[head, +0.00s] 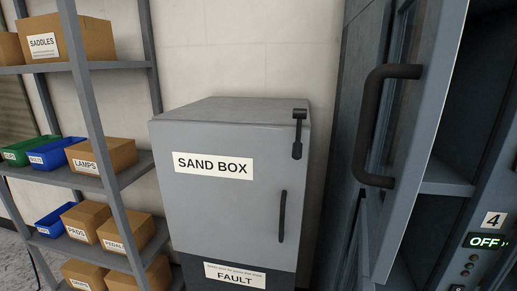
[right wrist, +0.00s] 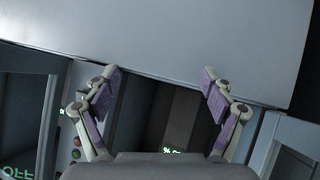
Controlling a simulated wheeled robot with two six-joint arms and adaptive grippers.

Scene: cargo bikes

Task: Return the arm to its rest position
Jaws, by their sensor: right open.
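My right gripper (right wrist: 162,88) shows only in the right wrist view. Its two purple-padded fingers are spread wide and nothing is between them. A plain grey panel (right wrist: 180,35) fills the upper part of that view, beyond the fingertips; I cannot tell whether they touch it. Neither gripper shows in the head view, and my left gripper is in no view.
A grey sand box (head: 225,220) with a shut door stands in the middle. At right a locker door (head: 415,130) with a dark handle (head: 375,125) hangs open beside a bay marked 4, its display (head: 487,241) reading OFF. A shelf rack (head: 90,180) with boxes stands left.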

